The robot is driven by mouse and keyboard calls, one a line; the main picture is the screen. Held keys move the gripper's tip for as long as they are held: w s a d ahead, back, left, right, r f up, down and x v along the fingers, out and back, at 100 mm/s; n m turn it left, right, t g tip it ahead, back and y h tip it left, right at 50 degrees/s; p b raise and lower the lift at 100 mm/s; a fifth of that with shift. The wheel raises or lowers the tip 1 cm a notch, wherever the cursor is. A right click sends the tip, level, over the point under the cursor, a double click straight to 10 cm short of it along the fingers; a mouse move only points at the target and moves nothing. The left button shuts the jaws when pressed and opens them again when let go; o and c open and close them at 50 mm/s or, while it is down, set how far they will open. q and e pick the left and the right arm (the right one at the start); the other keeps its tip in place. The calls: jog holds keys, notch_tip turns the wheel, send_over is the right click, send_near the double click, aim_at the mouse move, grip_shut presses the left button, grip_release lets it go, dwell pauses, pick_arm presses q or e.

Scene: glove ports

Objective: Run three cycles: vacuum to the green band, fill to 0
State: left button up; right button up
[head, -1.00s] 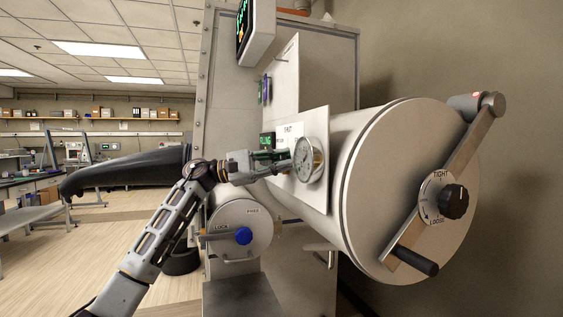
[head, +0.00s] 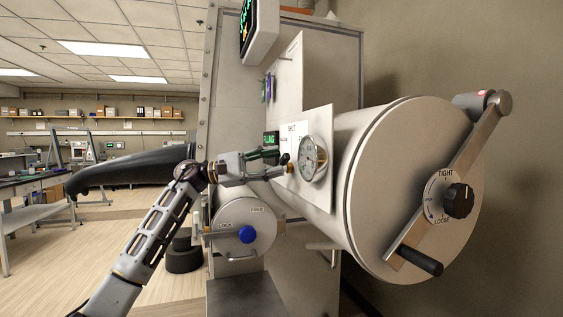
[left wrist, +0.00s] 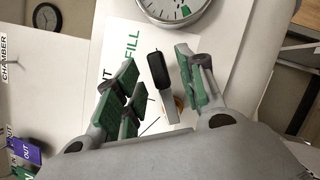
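The valve lever has a black grip (left wrist: 157,70) on a grey stem, in front of a white panel (left wrist: 112,38) marked FILL. In the left wrist view it lies between the green-padded fingers of my left gripper (left wrist: 158,84), which stand apart with gaps visible beside the lever. In the head view my left gripper (head: 268,168) is at the panel, just left of the round gauge (head: 313,158). The gauge (left wrist: 172,8) is cut off at the top of the wrist view; a green band shows on its dial, and its reading is unclear. My right gripper is out of view.
The large antechamber door (head: 405,190) with its crank and TIGHT/LOOSE knob (head: 458,201) stands right of the panel. A smaller round door (head: 243,212) with a blue knob is below my left gripper. A black glove (head: 130,168) sticks out behind my arm.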

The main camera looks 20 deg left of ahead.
pick_arm(q)
jog(key=v, duration=0.8)
jog(key=shift+a, duration=0.2)
dwell(1.6)
dwell(1.4)
